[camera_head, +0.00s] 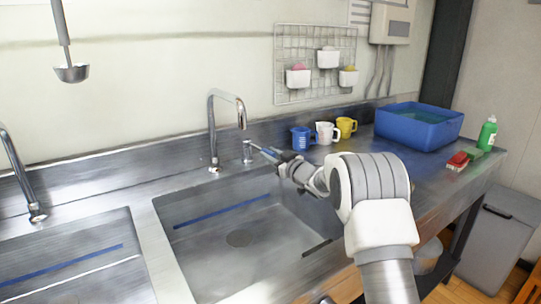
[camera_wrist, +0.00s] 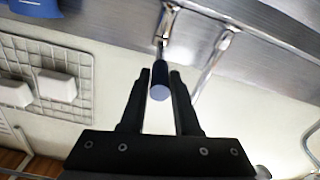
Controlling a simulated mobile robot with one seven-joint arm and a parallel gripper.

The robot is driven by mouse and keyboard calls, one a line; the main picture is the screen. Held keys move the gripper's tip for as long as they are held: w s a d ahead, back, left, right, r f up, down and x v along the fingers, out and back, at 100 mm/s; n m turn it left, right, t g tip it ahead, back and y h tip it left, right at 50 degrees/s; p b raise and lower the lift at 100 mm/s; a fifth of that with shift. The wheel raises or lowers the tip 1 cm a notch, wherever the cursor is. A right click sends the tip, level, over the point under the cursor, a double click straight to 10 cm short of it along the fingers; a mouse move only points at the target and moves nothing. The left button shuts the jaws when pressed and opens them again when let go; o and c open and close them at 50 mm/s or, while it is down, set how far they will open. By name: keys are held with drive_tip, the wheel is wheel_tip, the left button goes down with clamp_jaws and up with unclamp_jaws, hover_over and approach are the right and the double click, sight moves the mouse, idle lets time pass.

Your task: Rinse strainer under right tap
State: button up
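The right tap (camera_head: 212,130) is a tall bent chrome spout behind the right sink basin (camera_head: 178,258). Right of its base stands a chrome valve (camera_head: 247,152) with a blue lever (camera_head: 265,151). My gripper (camera_head: 275,155) is at this lever. In the wrist view the lever's blue end (camera_wrist: 158,86) lies between my two dark fingertips (camera_wrist: 159,74); whether they press on it is unclear. A metal cup on a long handle (camera_head: 70,72) hangs at the upper left, handle top out of frame; I cannot tell whether it is the strainer. No water shows.
Blue, white and yellow mugs (camera_head: 326,133) stand right of the sink. Behind and right are a blue tub (camera_head: 418,127), a green bottle (camera_head: 487,134) and a red brush (camera_head: 457,161). A wall rack (camera_head: 315,50) hangs above. A left tap (camera_head: 17,170) stands over another basin.

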clamp_jaws()
idle(1.1)
